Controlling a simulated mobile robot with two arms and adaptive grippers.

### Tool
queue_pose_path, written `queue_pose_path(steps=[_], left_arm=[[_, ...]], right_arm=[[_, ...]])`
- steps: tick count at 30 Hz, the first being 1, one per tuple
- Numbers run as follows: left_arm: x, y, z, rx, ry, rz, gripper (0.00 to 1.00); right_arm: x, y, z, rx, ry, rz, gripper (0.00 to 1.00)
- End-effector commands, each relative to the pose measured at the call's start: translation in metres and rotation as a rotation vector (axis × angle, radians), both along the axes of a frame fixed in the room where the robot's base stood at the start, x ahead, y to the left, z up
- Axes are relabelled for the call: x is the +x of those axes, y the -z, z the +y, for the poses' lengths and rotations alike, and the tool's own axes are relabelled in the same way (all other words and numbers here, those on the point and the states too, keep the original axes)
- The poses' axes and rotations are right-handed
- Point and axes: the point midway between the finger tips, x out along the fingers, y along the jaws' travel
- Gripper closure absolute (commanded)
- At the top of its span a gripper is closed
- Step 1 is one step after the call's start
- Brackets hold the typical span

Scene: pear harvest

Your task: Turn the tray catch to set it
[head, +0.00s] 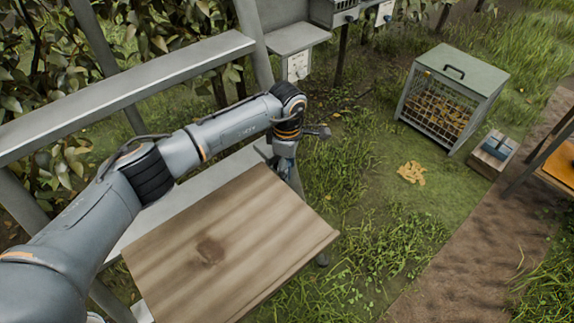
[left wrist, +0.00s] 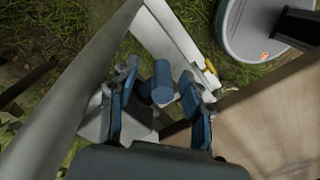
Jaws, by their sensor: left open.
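The wooden tray (head: 225,245) lies in front of the grey metal frame in the head view; its edge fills the right of the left wrist view (left wrist: 265,115). A blue cylindrical knob (left wrist: 162,82), apparently the tray catch, stands beside the tray on a pale metal part. My left gripper (head: 284,152) points down at the tray's far corner. In the left wrist view its two blue fingers are apart, one on each side of the knob; I cannot tell whether they touch it. The head view hides the knob behind my gripper. My right gripper is not in view.
A grey rail (head: 130,92) runs behind my left arm, with leafy branches beyond. A wire-sided crate (head: 483,82) stands on grass at the right, near a small wooden box (head: 484,164) with a blue part. A yellowish heap (head: 411,173) lies on open grass.

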Motion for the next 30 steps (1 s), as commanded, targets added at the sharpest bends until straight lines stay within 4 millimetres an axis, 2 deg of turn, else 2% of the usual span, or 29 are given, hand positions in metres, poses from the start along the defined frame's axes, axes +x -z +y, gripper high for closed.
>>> queue_pose_path(steps=[8,11,15,16,23,30], left_arm=[[0.000,0.002,0.000,0.000,0.000,0.000,0.51],[0.000,0.002,0.000,0.000,0.000,0.000,0.68],[0.000,0.002,0.000,0.000,0.000,0.000,0.96],[0.000,0.002,0.000,0.000,0.000,0.000,1.00],[0.001,0.004,0.002,-0.021,0.000,-0.023,1.00],[-0.001,0.007,0.003,-0.119,0.000,-0.124,1.00]], right_arm=[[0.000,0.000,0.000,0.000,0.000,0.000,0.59],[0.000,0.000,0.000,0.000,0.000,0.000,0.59],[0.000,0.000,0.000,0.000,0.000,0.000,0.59],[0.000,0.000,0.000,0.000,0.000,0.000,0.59],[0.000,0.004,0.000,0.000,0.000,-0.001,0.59],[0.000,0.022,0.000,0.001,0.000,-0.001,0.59]])
